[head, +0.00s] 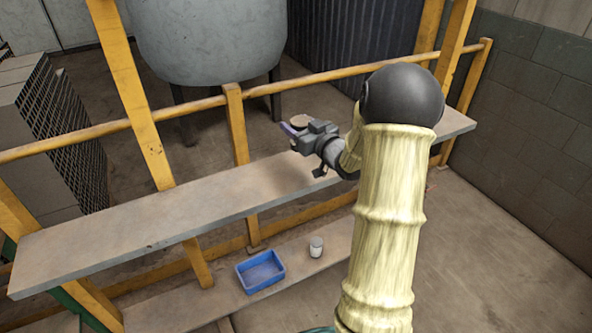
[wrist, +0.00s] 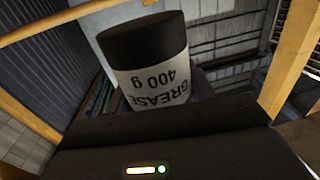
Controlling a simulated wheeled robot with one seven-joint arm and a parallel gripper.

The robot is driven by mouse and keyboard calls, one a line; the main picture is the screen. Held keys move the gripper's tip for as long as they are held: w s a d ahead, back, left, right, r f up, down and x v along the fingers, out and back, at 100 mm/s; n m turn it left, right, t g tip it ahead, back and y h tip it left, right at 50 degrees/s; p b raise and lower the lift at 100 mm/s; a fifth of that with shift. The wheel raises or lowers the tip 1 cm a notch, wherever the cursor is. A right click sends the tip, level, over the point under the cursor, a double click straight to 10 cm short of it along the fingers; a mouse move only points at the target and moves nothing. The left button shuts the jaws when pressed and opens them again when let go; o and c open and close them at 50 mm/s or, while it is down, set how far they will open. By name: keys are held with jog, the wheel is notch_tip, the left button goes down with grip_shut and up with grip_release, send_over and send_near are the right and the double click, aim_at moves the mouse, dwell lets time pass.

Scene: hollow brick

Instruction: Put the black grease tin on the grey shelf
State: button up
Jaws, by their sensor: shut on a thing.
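My gripper (head: 293,128) is shut on the black grease tin (wrist: 148,62). In the wrist view the tin has a black lid end and a white label reading "GREASE 400 g", upside down; its lower part is hidden by the gripper body. In the head view only a small round part of the tin (head: 301,118) shows beside the jaws. The grey shelf (head: 150,215) is a long plank on a yellow frame. The gripper and tin appear near its far edge in the head view; their height over it I cannot tell.
A lower plank (head: 195,297) holds a blue tray (head: 262,272) and a small white-sided can (head: 316,246). Yellow posts and a rail (head: 190,110) stand behind the shelf. A grey tank (head: 212,40) is beyond. The shelf's left half is bare.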

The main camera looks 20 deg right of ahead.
jog(key=shift+s, duration=0.1)
jog(key=shift+a+f, duration=0.1)
jog(key=shift+f, duration=2.75)
send_over(298, 172)
jog(key=shift+f+p, duration=0.35)
jog(key=shift+f, duration=1.75)
jog(key=shift+f, duration=0.15)
jog(key=o, duration=1.3)
